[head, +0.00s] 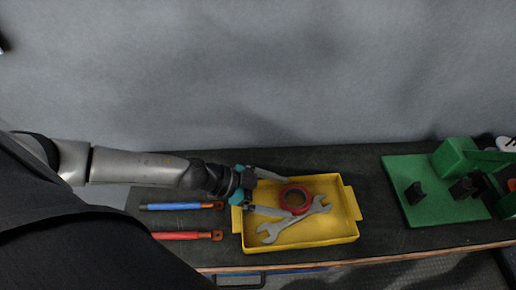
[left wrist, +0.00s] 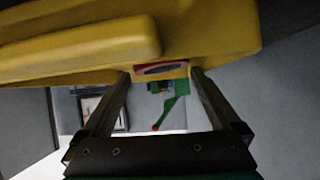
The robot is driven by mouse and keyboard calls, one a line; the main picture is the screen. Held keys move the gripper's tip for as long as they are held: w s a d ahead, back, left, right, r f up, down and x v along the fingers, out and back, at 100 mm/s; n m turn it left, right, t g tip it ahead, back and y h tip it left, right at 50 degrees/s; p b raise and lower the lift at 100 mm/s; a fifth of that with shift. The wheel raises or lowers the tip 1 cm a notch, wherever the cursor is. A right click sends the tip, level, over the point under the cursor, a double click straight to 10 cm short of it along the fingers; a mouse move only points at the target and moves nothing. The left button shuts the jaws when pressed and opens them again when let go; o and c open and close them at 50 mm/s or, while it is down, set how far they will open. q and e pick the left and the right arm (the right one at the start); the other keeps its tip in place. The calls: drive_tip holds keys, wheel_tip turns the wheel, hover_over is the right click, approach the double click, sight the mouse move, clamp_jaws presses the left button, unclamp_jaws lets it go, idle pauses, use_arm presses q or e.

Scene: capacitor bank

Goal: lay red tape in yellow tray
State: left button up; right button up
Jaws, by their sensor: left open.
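The red tape (head: 285,204), a ring-shaped roll, is inside the yellow tray (head: 329,234), beside or partly against a grey wrench (head: 270,234); I cannot tell whether they touch. My left gripper (head: 284,196) reaches over the tray's left side with its jaws open, one finger on the far side of the tape and one on the near side. In the left wrist view, the red tape (left wrist: 160,68) shows as a narrow strip between the open fingers (left wrist: 160,78), and the yellow tray (left wrist: 215,30) fills the top. My right gripper is not in view.
A blue-handled tool (head: 175,206) and a red-handled tool (head: 182,236) lie left of the tray on the dark bench (head: 392,236). A green fixture (head: 437,205) with black blocks stands at the right. A grey wall (head: 300,80) rises behind.

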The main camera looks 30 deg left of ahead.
use_arm(q)
drive_tip(key=shift+a, duration=0.1)
drive_tip(key=v, duration=0.5)
drive_tip(key=shift+a+b, duration=0.1)
drive_tip(key=shift+b, duration=0.2)
drive_tip(key=shift+v, duration=1.15)
drive_tip(key=shift+p+v, duration=0.85)
drive_tip(key=shift+v, duration=0.7)
drive_tip(key=p+v, duration=0.3)
drive_tip(key=v, duration=0.1)
drive_tip(key=shift+s+a+r, duration=0.15)
drive_tip(key=shift+r, duration=0.1)
